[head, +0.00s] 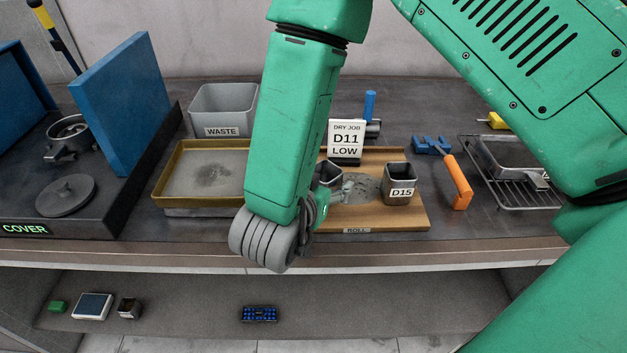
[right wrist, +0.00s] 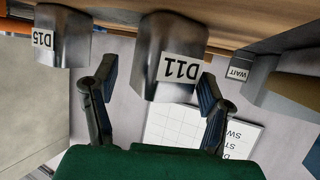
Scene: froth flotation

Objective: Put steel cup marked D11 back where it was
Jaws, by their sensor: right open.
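The steel cup marked D11 (right wrist: 168,45) fills the middle of the right wrist view, which is upside down. In the head view I take it to be the dark cup (head: 329,173) on the wooden board (head: 412,217), partly hidden by my right arm. My right gripper (right wrist: 158,78) is open, with one finger on each side of the cup's near end. Gaps show on both sides, so it is not gripped. In the head view my arm mostly hides this gripper. My left gripper is not in view.
A steel cup marked D15 (head: 399,187) stands right of D11 on the board. A sign reading DRY JOB D11 LOW (head: 346,140) stands behind. A yellow-rimmed tray (head: 170,190) lies left, an orange-handled tool (head: 458,182) right. A WAIT label (right wrist: 238,74) shows in the wrist view.

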